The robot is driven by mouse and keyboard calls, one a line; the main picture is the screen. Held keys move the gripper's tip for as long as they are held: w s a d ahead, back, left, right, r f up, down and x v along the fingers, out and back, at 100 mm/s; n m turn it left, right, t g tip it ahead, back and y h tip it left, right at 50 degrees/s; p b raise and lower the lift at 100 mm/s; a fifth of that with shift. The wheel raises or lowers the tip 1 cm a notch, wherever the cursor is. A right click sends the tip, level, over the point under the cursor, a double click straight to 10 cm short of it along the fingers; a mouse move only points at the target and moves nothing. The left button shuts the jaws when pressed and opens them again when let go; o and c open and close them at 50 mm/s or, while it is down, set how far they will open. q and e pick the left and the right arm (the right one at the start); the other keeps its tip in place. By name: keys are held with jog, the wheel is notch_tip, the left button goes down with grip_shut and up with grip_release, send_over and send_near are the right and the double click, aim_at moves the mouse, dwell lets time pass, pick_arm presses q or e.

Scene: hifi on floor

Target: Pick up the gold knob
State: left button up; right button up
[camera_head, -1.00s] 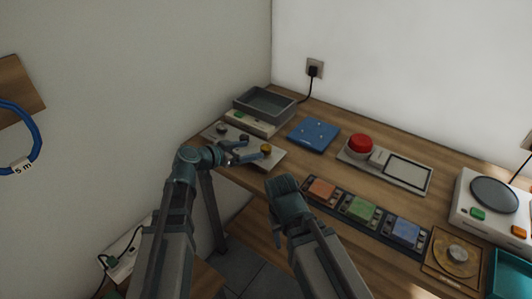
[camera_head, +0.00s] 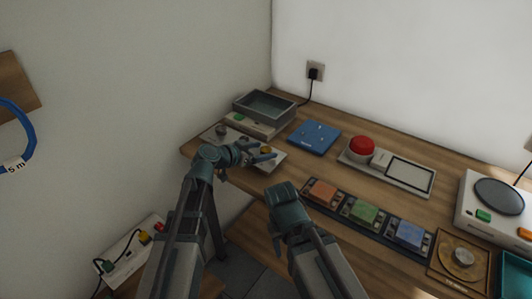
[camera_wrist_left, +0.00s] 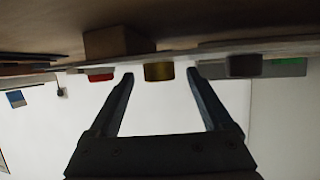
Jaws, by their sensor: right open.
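The gold knob (camera_head: 266,149) sits on a light panel (camera_head: 277,165) at the left end of the bench. In the left wrist view the gold knob (camera_wrist_left: 158,71) shows between the two fingertips, with a gap on each side. My left gripper (camera_head: 262,151) is open at the knob, its fingers pointing right; it also shows open in the wrist view (camera_wrist_left: 160,74). Contact with the knob is not visible. My right gripper (camera_head: 277,238) is open and empty in front of the bench, its fingertips partly hidden.
A grey knob (camera_head: 221,131) stands on the same panel, left of the gold one. Behind are a grey tray (camera_head: 265,107) and a blue plate (camera_head: 314,136). A red button (camera_head: 362,147) and a row of coloured blocks (camera_head: 364,211) lie to the right.

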pick_arm(q)
grip_shut()
dwell(0.3)
